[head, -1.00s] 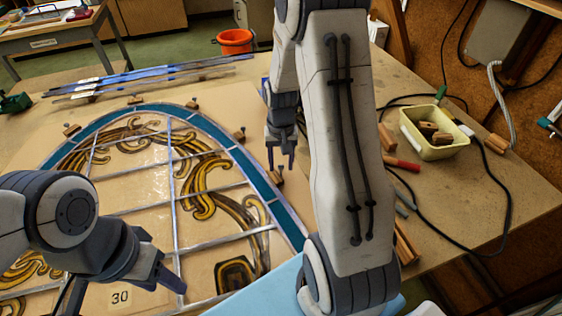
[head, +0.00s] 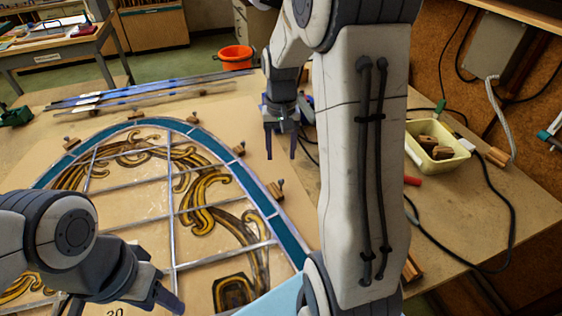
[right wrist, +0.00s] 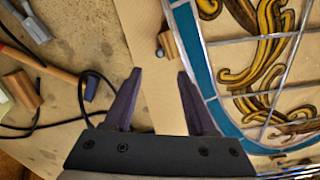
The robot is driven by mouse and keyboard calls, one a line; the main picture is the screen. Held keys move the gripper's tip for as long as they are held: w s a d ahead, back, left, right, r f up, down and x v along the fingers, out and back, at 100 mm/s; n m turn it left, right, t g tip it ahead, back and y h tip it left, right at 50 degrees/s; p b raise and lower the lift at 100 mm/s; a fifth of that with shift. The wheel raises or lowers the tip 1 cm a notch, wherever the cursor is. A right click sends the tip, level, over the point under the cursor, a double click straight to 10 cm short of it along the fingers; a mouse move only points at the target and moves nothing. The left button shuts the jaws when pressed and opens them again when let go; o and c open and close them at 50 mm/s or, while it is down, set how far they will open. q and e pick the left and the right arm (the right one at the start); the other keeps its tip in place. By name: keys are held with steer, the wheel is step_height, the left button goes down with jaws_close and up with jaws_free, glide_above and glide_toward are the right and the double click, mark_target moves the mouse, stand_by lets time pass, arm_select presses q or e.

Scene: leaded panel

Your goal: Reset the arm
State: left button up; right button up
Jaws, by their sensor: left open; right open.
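My right gripper (head: 281,145) is open and empty in the head view, with its fingers pointing down beyond the arched panel's right edge. In the right wrist view its two fingers (right wrist: 160,78) stand apart over bare board, with nothing between them. My left gripper (head: 165,298) is at the lower left over the leaded panel (head: 150,215); its fingers are seen edge-on and hold nothing visible. The panel has a teal border and gold scroll painting, and it lies flat on the bench. My right arm hides part of the bench.
Small wooden blocks with pins (head: 275,190) sit along the panel's rim. A yellow tub (head: 436,147) with wooden pieces stands at the right, near a black cable (head: 508,215). Lead strips (head: 140,92) lie at the back. A red-handled tool (right wrist: 65,75) lies left of the right gripper.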

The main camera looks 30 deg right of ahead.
steer(key=shift+r, duration=0.2)
stand_by(0.4)
steer(key=s+a+r+n, duration=0.1)
steer(key=s+a+n, duration=0.4)
steer(key=a, duration=0.6)
steer(key=s+a+r+n, duration=0.2)
steer(key=s+a+n, duration=0.2)
steer(key=s+a, duration=0.5)
steer(key=s+a+n+y, duration=0.1)
steer(key=s+a+n, duration=0.3)
steer(key=s, duration=0.3)
steer(key=shift+a+f, duration=0.35)
steer(key=shift+a, duration=0.45)
